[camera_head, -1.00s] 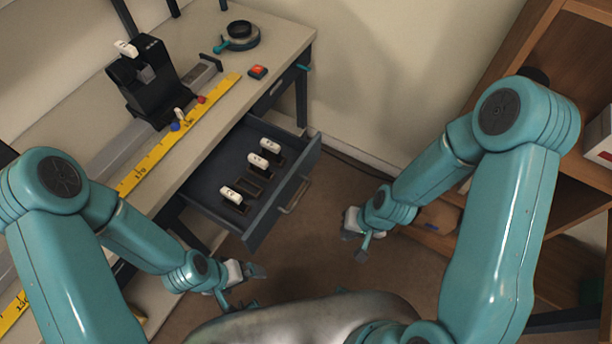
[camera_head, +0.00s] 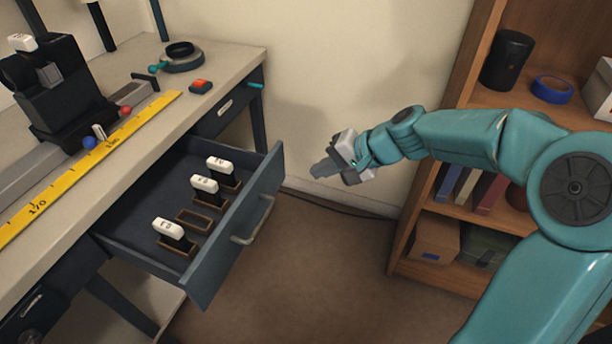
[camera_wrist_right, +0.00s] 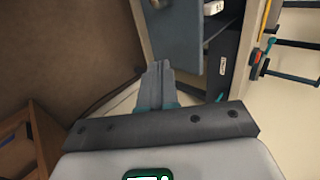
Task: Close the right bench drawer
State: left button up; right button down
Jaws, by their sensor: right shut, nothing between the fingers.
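The right bench drawer (camera_head: 228,228) is pulled out from under the bench, with a metal bar handle (camera_head: 253,222) on its front. Inside it stand several white-topped pieces (camera_head: 206,185) in brown holders, and one holder is empty. My right gripper (camera_head: 322,170) is shut and empty, to the right of the drawer front and apart from it, pointing left. My left gripper is not in view.
The bench top (camera_head: 222,68) holds a yellow ruler (camera_head: 85,168), a black fixture (camera_head: 58,95), a round dark part (camera_head: 181,58) and a red-topped box (camera_head: 201,87). A wooden shelf (camera_head: 462,92) stands at the right. The floor (camera_head: 320,270) before the drawer is clear.

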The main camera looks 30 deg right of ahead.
jog(key=shift+w+a+r+b+x, duration=0.15)
jog(key=shift+w+r+b+x, duration=0.15)
jog(key=shift+x, duration=1.5)
jog(key=shift+w+a+r+b+x, duration=0.2)
jog(key=shift+r+x, duration=0.15)
jog(key=shift+x, duration=1.5)
jog(key=shift+w+a+r+b+x, duration=0.2)
jog(key=shift+w+r+x, duration=0.1)
jog(key=shift+x, duration=1.5)
jog(key=shift+s, duration=0.1)
